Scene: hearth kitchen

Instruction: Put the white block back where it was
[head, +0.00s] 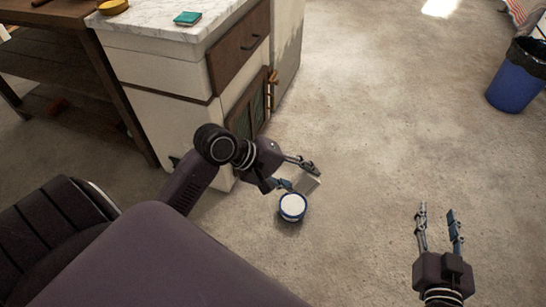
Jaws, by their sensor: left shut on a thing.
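The white block (308,183), pale grey-white here, is between the fingers of my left gripper (300,175). The gripper is shut on it and partly hides it. The block shows just above a small round blue tub with a white top (293,206) in the picture; I cannot tell the exact gap between them. My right gripper (439,222) is open and empty over the floor at the lower right.
A white cabinet (160,68) with a marble top (150,22) stands at upper left, a teal item (187,18) on it. A brown wooden shelf unit (60,65) is beside it. A blue bin (514,88) stands at right. The middle floor (380,110) is clear.

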